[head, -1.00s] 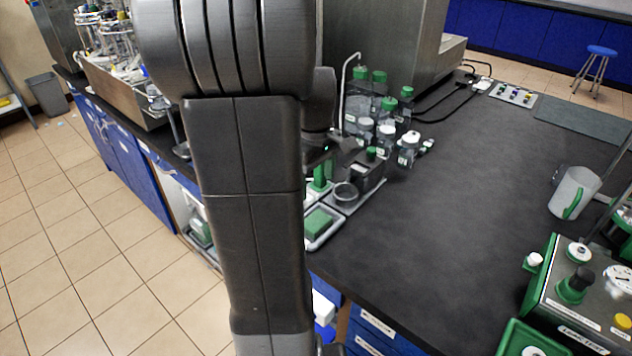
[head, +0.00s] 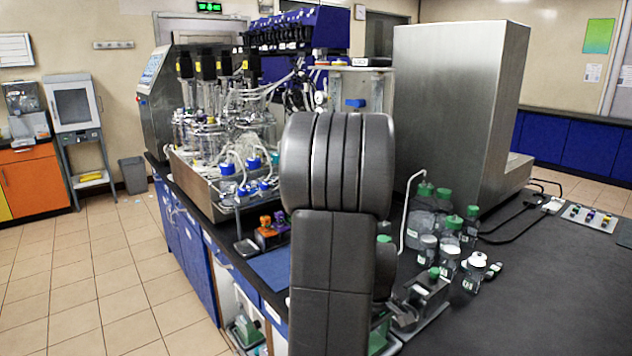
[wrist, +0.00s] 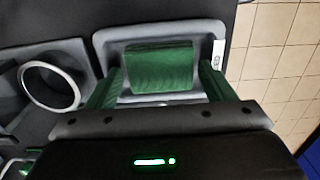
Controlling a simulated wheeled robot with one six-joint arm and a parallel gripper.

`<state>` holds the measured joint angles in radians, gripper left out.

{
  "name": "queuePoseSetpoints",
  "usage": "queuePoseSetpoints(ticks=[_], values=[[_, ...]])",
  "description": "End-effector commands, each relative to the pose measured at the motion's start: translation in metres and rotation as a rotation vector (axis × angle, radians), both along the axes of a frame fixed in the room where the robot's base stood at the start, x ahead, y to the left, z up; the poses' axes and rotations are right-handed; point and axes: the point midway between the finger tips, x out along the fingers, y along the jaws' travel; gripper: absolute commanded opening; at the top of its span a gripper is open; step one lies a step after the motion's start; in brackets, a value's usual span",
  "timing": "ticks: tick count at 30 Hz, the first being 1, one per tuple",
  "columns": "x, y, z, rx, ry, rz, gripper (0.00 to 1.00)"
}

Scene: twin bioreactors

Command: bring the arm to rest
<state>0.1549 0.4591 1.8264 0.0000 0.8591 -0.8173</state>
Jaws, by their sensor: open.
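My gripper (wrist: 160,72) shows in the wrist view with its two green fingers apart and nothing held between them. Below it, a green block (wrist: 158,66) lies in a pale grey tray (wrist: 112,42) with a white label. The block appears between the fingers in the picture, but I see no contact, and the height gap is hard to judge. In the head view my arm stands upright in the middle foreground and hides the gripper and part of the bench.
A round-mouthed container (wrist: 50,88) sits beside the tray. Green-capped bottles (head: 450,232) stand right of my arm, before a steel cabinet (head: 455,110). Bioreactor vessels (head: 205,135) stand on the bench at left. Dark benchtop (head: 520,310) at right is clear; tiled floor (head: 85,290) is open at left.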

Motion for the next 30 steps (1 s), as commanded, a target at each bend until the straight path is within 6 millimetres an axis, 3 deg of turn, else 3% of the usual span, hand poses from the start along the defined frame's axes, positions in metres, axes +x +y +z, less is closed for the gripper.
queuePoseSetpoints(ticks=[1,6,17,23,27,30], values=[[0.002,0.000,0.010,-0.001,-0.008,0.000,0.76],[0.001,0.000,0.023,-0.001,-0.005,0.000,0.76],[0.001,0.000,0.026,0.000,-0.003,0.000,0.76],[0.000,0.000,0.016,0.000,-0.001,0.000,0.76],[0.000,0.000,-0.007,0.000,0.001,0.000,0.76],[0.002,0.000,0.022,-0.002,-0.009,0.000,0.76]])
